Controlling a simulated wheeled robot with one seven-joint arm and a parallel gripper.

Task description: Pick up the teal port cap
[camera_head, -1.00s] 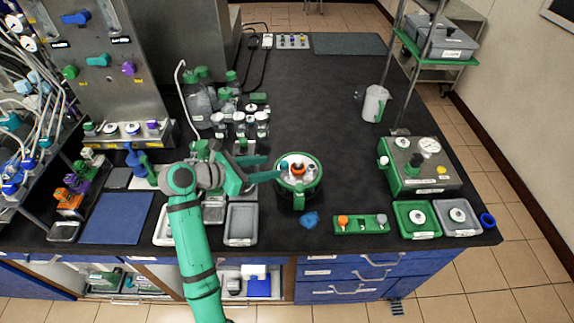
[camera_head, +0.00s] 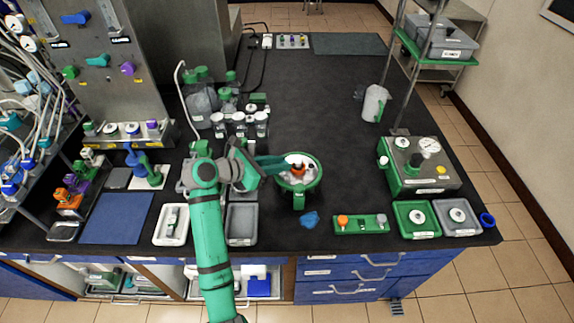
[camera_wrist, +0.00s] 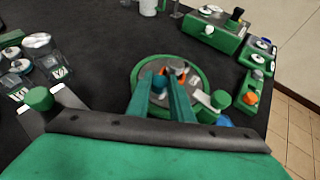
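The teal port cap (camera_wrist: 159,84) shows in the wrist view on the top of a green-rimmed round vessel, near its left side. My gripper (camera_wrist: 159,77) reaches over the rim, with one teal finger on each side of the cap. A gap shows between the fingers, so they look open; whether they touch the cap is unclear. In the head view my gripper (camera_head: 286,164) is at the left part of the vessel (camera_head: 299,200), and the cap is hidden there.
Several bottles with green caps (camera_head: 230,100) stand behind my gripper. The dark bench (camera_head: 320,100) behind the vessel is clear.

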